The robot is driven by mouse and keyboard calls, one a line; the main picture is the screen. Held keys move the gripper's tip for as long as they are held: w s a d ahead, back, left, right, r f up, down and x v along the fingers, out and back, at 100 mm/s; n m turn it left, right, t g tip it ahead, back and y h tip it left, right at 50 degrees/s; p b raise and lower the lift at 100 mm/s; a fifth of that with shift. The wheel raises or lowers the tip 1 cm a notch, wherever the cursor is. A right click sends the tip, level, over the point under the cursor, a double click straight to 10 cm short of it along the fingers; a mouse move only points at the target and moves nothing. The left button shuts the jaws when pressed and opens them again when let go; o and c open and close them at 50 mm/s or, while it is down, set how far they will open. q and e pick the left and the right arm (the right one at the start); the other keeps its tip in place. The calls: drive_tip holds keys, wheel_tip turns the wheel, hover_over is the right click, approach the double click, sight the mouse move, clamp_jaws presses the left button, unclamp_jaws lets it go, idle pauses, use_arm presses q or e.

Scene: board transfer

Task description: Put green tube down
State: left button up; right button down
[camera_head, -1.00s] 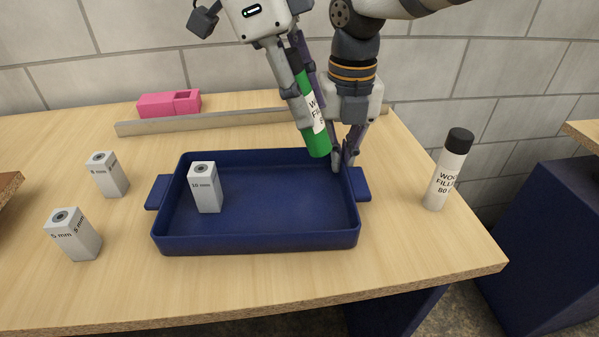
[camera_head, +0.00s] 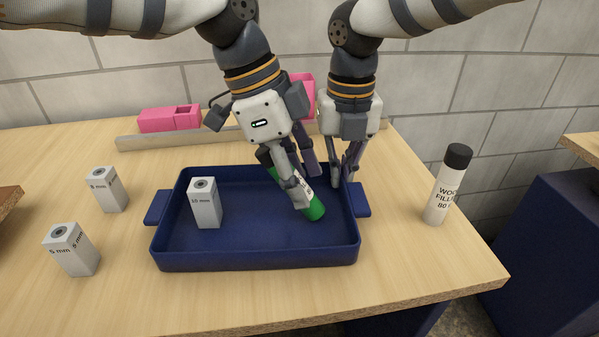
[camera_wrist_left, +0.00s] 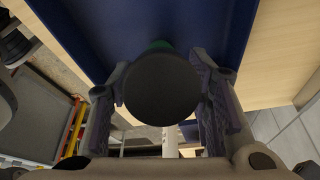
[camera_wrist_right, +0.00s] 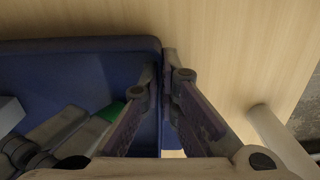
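The green tube (camera_head: 315,210) has a white label and a dark cap. My left gripper (camera_head: 297,180) is shut around it and holds it tilted over the right part of the blue tray (camera_head: 255,258), its green end low and toward the front right. I cannot tell whether that end touches the tray floor. In the left wrist view the round dark cap (camera_wrist_left: 160,88) hides most of the tube. My right gripper (camera_head: 345,180) is at the tray's right wall. In the right wrist view its fingers (camera_wrist_right: 162,85) stand close on both sides of that wall.
A grey 10 mm block (camera_head: 205,205) stands in the tray's left part. Two more grey blocks (camera_head: 107,190) (camera_head: 72,250) stand left of the tray. A wood filler bottle (camera_head: 447,187) stands at right. A rail (camera_head: 170,139) and pink box (camera_head: 168,118) are behind.

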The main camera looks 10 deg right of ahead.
use_arm(q)
drive_tip(key=v, duration=1.2)
drive_tip(key=shift+r, duration=0.2)
use_arm(e)
drive_tip(key=c, duration=1.7)
unclamp_jaws()
